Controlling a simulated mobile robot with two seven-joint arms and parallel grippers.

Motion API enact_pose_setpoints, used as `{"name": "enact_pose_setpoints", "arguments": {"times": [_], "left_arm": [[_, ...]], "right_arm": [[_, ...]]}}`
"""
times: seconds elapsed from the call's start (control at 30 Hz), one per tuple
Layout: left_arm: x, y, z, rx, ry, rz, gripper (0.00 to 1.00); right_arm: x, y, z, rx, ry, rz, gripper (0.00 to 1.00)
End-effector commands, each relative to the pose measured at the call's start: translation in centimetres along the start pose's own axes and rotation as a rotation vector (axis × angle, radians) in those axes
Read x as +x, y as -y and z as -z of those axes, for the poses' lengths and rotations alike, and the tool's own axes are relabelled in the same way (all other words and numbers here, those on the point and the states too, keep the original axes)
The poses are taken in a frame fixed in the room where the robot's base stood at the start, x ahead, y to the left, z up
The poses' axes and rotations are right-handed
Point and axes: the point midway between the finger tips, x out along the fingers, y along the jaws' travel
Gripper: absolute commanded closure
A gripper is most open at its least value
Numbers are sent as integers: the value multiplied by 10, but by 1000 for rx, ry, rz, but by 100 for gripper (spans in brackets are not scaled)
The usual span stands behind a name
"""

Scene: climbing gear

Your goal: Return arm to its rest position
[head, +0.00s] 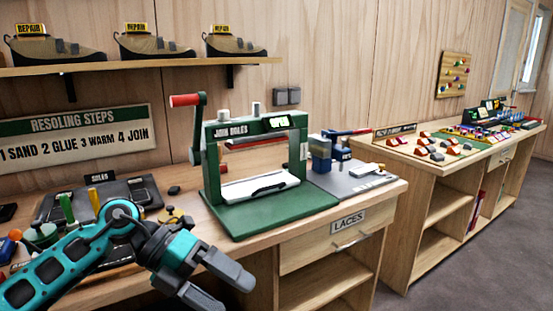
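My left arm comes in from the lower left, and its teal and grey gripper (226,287) hangs over the front edge of the workbench (140,292). Its two fingers are apart, with nothing visible between them, so it is open. It is in front of and to the left of the green sole press (270,212), apart from it in the picture. The press has a raised lever with a red handle (185,100), an "OPEN" sign and a dark sole-like piece (269,190) on its white plate. My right arm and gripper are not in view.
Behind my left arm are a dark tray (135,192) marked "SOLES" and several tools with coloured handles. A blue device (320,153) stands right of the press. A laces drawer (335,240) is below. Shoes (150,42) sit on a wall shelf. A second bench (425,170) stands right, beside open floor.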

Motion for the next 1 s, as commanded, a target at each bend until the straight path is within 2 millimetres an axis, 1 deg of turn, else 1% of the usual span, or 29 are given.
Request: {"name": "enact_pose_setpoints", "arguments": {"times": [0.03,0.1,0.2,0.27,0.3,0.37,0.47,0.57,0.6,0.67,0.7,0.77,0.8,0.83,0.9,1.0], "left_arm": [[19,15,5,-30,19,148,0],[32,35,6,-82,74,342,0],[39,55,2,-197,178,598,0],[37,60,-2,-288,251,738,0],[34,59,-5,-359,304,823,0],[29,53,-9,-476,391,940,0],[20,27,-14,-702,546,1097,0],[15,-16,-9,-963,710,1204,0],[15,-38,-4,-1077,775,1233,0],[18,-71,10,-1255,872,1257,0],[22,-95,23,-1377,934,1260,0],[30,-127,46,-1559,1017,1252,0],[37,-147,63,-1676,1066,1236,0],[42,-161,77,-1758,1099,1220,0],[54,-185,107,-1922,1155,1179,0],[66,-206,140,-2087,1204,1122,0]], "right_arm": [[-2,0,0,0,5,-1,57],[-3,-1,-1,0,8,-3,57],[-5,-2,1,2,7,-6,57],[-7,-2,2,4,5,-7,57],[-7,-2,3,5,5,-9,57],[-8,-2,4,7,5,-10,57],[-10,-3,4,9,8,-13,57],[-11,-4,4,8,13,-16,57],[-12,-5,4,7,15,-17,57],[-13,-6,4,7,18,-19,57],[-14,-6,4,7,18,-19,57],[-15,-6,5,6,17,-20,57],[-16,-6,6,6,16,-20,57],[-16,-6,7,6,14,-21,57],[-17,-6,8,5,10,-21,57],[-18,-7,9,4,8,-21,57]]}}
